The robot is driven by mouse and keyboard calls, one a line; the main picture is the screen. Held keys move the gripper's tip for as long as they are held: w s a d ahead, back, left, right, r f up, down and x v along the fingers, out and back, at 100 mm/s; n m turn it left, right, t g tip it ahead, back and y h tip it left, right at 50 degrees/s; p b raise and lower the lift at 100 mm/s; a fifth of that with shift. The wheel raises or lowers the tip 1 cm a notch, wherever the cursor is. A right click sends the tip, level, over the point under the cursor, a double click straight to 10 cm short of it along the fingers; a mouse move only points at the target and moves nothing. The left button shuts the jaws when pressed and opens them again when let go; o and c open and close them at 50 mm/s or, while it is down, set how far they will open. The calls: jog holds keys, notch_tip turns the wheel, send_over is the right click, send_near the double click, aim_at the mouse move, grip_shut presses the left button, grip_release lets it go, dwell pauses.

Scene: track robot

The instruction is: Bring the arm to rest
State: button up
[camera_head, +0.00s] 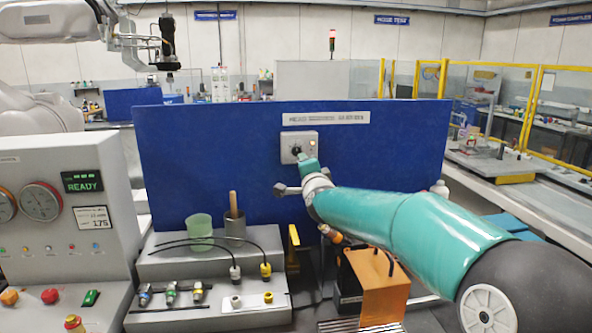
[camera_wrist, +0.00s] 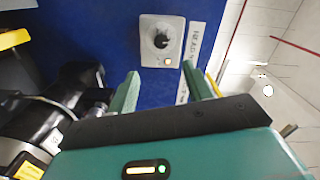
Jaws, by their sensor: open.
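My teal arm (camera_head: 400,220) reaches from the lower right towards the blue panel (camera_head: 210,150). My gripper (camera_head: 307,163) is at the end of it, just below and in front of a grey control box (camera_head: 299,146) with a black knob. In the wrist view my gripper (camera_wrist: 162,82) shows two teal fingers spread apart with nothing between them. The control box (camera_wrist: 162,42) shows beyond the fingertips, with its dark knob and a small lit button. Whether a finger touches the box, I cannot tell.
A grey stepped bench (camera_head: 160,268) holds a green cup (camera_head: 199,228), a grey cup (camera_head: 235,224) with a wooden handle, and cables. A gauge console (camera_head: 60,240) stands at left. An orange block (camera_head: 378,285) is below my arm. Yellow-framed fencing (camera_head: 500,100) is at right.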

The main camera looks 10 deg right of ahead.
jog(key=s+a+f+n+g+y, duration=0.1)
jog(key=s+a+f+n+g, duration=0.2)
jog(key=s, duration=0.4)
jog(key=s+a+f+n+g, duration=0.2)
jog(key=s+a+n, duration=0.1)
jog(key=s+n, duration=0.3)
jog(key=s+d+f+n+g, duration=0.2)
jog(key=s+f, duration=0.1)
jog(key=s, duration=0.7)
jog(key=s+d+f+n+g, duration=0.2)
jog(key=s+f, duration=0.2)
jog(key=s, duration=0.7)
jog(key=s+d+f+n+g+h, duration=0.1)
jog(key=s+d+f+g, duration=0.1)
jog(key=s, duration=0.9)
notch_tip(320, 180, down, 2)
jog(key=shift+s+n+g, duration=0.25)
jog(key=shift+n+g, duration=0.15)
jog(key=shift+g, duration=0.2)
jog(key=shift+c, duration=0.4)
